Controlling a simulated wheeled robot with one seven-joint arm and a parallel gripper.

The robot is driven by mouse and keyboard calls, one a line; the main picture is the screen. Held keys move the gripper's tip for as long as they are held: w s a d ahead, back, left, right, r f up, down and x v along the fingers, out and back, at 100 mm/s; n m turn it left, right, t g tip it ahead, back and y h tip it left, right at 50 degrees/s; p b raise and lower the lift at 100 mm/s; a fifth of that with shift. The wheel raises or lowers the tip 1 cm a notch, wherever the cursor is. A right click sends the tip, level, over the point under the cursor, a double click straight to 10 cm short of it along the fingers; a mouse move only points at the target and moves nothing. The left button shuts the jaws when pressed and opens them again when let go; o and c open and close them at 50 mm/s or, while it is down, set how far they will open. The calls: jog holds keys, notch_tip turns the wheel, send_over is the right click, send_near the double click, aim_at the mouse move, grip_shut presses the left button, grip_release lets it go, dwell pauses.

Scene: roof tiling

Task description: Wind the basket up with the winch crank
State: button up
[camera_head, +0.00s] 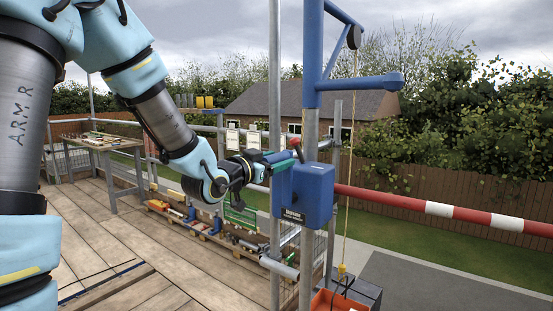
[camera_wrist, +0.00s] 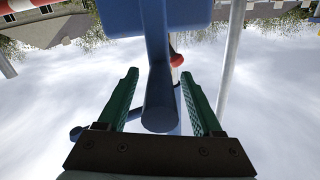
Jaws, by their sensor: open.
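The blue winch box (camera_head: 305,193) is fixed to the upright post, with a small red knob (camera_head: 296,142) of the crank above it. The knob also shows in the wrist view (camera_wrist: 176,60), near the right finger. My gripper (camera_head: 284,160) is open beside the top of the winch, its green fingers pointing at it. In the wrist view my gripper (camera_wrist: 160,103) has blue metalwork between or beyond its fingers; contact cannot be told. The orange basket (camera_head: 338,301) is at the bottom edge, partly cut off, under a yellow hook (camera_head: 342,270) on the rope (camera_head: 349,150).
The blue hoist post (camera_head: 312,60) carries a side boom (camera_head: 365,85) and a pulley (camera_head: 354,37). A red and white barrier (camera_head: 440,209) runs right from the post. Scaffold poles (camera_head: 275,100) stand close to my arm. A wooden bench (camera_head: 100,143) is at the left; the planked deck is mostly clear.

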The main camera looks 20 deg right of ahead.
grip_shut()
dwell(0.5)
dwell(0.9)
